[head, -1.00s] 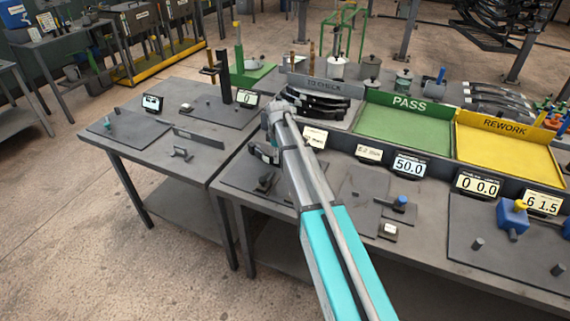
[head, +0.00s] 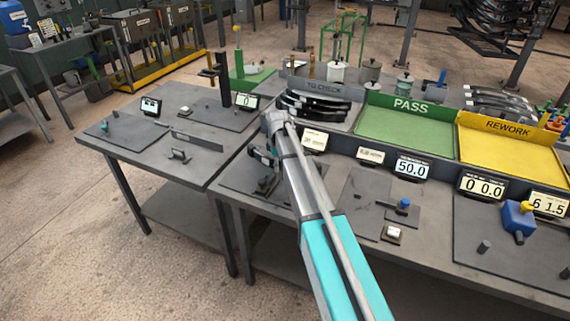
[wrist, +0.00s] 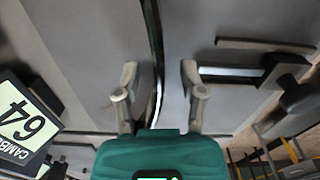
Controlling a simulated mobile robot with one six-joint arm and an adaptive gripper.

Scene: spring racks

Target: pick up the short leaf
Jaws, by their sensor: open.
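Several dark curved leaves (head: 315,104) lie stacked in the grey tray marked TO CHECK (head: 337,87). I cannot tell which one is the short leaf.
A flat dark bar (head: 197,140) and a small fixture (head: 180,155) are on the left table. A camber display (wrist: 25,118) stands beside my gripper in the wrist view. The green PASS tray (head: 405,129) and yellow REWORK tray (head: 505,150) are empty.

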